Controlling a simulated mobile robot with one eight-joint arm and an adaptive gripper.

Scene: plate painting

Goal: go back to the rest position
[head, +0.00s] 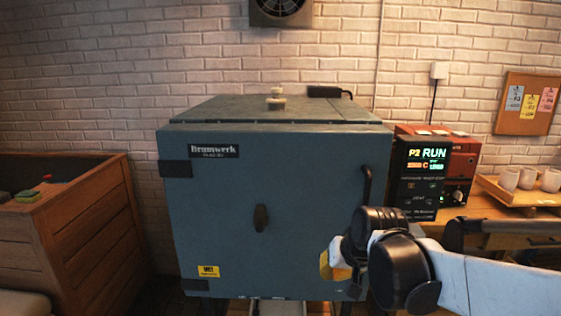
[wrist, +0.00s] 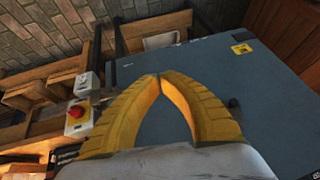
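My gripper (wrist: 158,77) shows in the wrist view as two yellow fingers whose tips meet, with nothing visible between them. In the head view part of the yellow gripper (head: 334,264) shows in front of the lower right of the kiln door, mostly hidden behind my dark wrist joints. The blue-grey kiln (head: 280,200) has its door shut, with a dark vertical handle at the right. The kiln door also fills much of the wrist view (wrist: 270,120). I cannot tell from these views whether the gripper touches the door.
A controller (head: 425,175) reading "P2 RUN" stands right of the kiln. A tray (head: 520,197) with white cups sits on the wooden bench at the right. A wooden crate (head: 85,235) stands at the left. A red-button box (wrist: 78,117) shows in the wrist view.

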